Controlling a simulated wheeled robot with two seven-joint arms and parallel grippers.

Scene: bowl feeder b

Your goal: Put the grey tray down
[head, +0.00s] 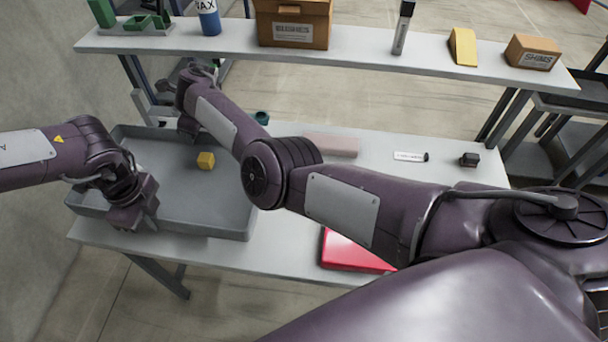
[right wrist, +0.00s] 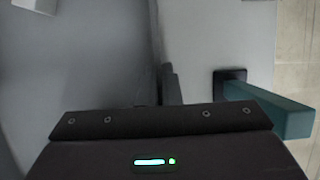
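The grey tray (head: 226,215) is at the left end of the white table, looking level, with a yellow cube (head: 206,160) inside. I cannot tell whether its base touches the table. My left gripper (head: 132,212) is down at the tray's near wall, towards the left; its fingertips are hidden. My right gripper (head: 190,128) is at the far wall, its arm crossing over the table. In the right wrist view, the right fingers (right wrist: 168,88) are close together at the tray's wall (right wrist: 155,45) and appear shut on it. The tray floor lies to the left there.
On the white table (head: 440,178) are a pinkish block (head: 335,145), a white marker-like item (head: 410,157), a small black part (head: 469,159) and a red item (head: 350,252). A teal object (right wrist: 270,110) is close beside the tray. A shelf (head: 360,47) with boxes runs behind.

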